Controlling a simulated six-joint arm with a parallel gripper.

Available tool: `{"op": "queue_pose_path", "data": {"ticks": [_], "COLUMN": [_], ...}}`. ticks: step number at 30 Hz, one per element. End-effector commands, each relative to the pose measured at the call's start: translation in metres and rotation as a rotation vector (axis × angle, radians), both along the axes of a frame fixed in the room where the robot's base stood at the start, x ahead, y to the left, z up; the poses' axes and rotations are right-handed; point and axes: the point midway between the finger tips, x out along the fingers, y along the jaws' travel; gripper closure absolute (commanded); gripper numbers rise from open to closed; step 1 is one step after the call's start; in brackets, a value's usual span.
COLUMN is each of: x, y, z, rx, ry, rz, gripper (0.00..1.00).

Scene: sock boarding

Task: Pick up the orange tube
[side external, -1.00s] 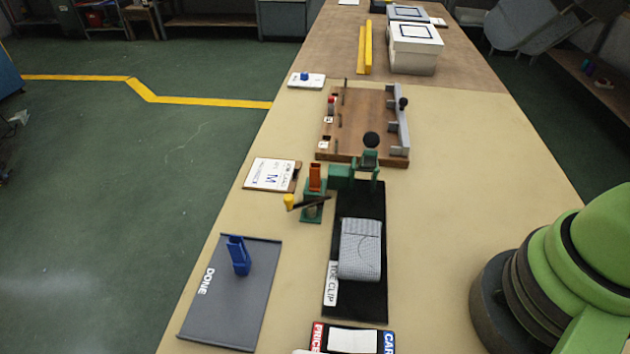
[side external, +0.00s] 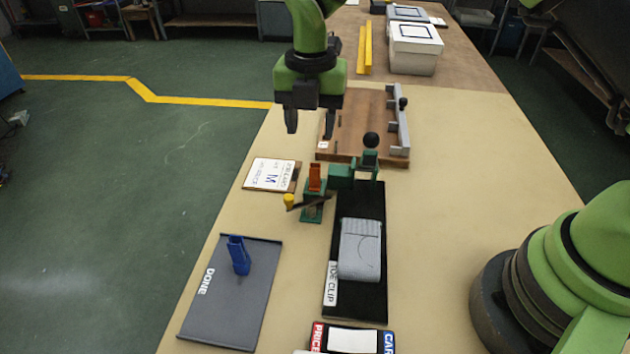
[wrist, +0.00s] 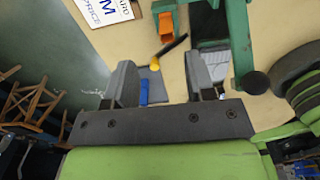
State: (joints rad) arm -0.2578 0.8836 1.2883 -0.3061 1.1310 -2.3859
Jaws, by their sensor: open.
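The orange tube (side external: 315,177) stands upright in a green holder (side external: 312,212) beside the black board. In the wrist view the orange tube (wrist: 166,26) shows near the top, beyond the fingertips. My gripper (side external: 310,122) is open and empty, pointing down. In the side view it appears above and slightly behind the tube, over the near-left part of the wooden fixture. In the wrist view the gripper (wrist: 162,78) has its two fingers well apart, with nothing between them touching. The tube's lower end is hidden in the holder.
A dark lever with a yellow knob (side external: 289,201) sticks out of the holder. A black-knobbed green clamp (side external: 340,176) stands close to its right. A grey sock (side external: 360,250) lies on the black board. A blue clip (side external: 239,255) stands on the grey DONE tray (side external: 225,310).

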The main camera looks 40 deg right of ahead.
Motion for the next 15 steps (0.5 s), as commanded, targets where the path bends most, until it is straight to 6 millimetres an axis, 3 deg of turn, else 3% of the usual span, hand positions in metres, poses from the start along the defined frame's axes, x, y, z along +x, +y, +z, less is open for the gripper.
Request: {"op": "queue_pose_path", "data": {"ticks": [6,15], "x": [-0.001,-0.006], "y": [0.001,0.001], "z": [-0.033,-0.062], "rx": [-0.005,-0.003], "ry": [0.009,0.009], "rz": [0.025,0.023], "gripper": [0.5,0.5]}}
